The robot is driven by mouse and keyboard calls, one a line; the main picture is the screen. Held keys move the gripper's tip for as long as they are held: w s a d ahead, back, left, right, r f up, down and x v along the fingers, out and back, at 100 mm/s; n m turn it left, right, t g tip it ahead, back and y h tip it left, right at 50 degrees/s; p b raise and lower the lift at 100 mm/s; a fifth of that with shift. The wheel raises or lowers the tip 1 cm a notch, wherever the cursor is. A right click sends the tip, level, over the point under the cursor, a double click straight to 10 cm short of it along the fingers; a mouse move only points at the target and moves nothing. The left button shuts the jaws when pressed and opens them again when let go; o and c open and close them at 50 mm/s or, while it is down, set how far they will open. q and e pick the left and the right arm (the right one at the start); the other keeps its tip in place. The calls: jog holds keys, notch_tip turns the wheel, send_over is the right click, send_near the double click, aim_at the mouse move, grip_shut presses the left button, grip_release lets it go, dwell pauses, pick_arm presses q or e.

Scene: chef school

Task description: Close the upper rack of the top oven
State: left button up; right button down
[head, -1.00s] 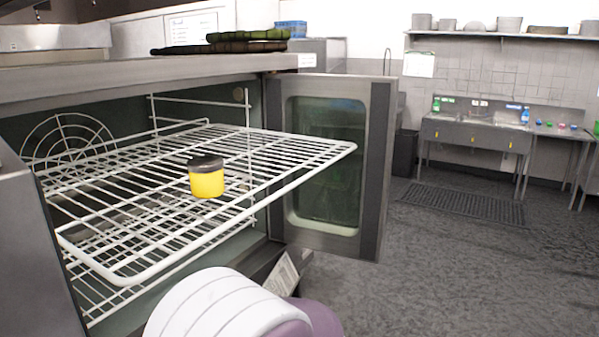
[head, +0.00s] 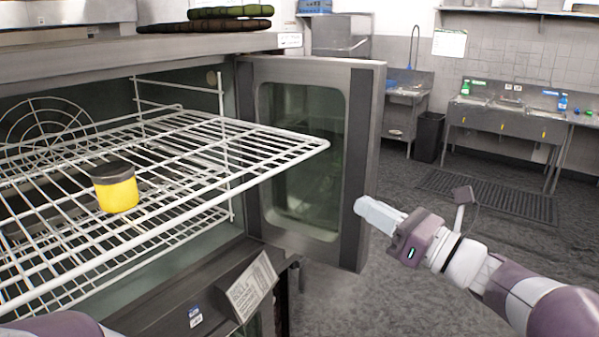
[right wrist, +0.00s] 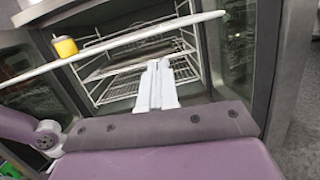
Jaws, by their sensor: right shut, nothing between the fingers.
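The upper rack (head: 265,150) of the top oven is a white wire shelf that sticks out of the open oven. A yellow jar with a dark lid (head: 117,194) stands on it. In the right wrist view the rack's front bar (right wrist: 120,43) crosses above the fingers, with the jar (right wrist: 65,47) at its left. My right gripper (head: 366,207) is shut and empty, to the right of the rack, in front of the open oven door (head: 365,130). It also shows in the right wrist view (right wrist: 159,66). My left gripper is not in view.
A lower rack (head: 190,215) sits beneath, inside the oven. The door stands open at the rack's right. A paper label (head: 250,285) is on the oven's lower front. Open floor (head: 400,300) lies to the right, with sinks (head: 505,125) behind.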

aim_at(289, 166)
jog(key=shift+n+g+y, duration=0.4)
jog(key=shift+n+g, duration=0.1)
jog(key=shift+n, duration=0.4)
jog(key=p+x, duration=0.3)
jog(key=x, duration=0.1)
jog(key=p+x, duration=0.3)
jog(key=x, duration=0.1)
jog(key=p+x, duration=0.3)
jog(key=x, duration=0.2)
jog(key=shift+s+r, duration=0.2)
jog(key=shift+r, duration=0.1)
jog(key=shift+w+a+p, duration=0.25)
jog(key=shift+a+p, duration=0.1)
jog(key=shift+a, duration=0.05)
jog(key=shift+f, duration=0.15)
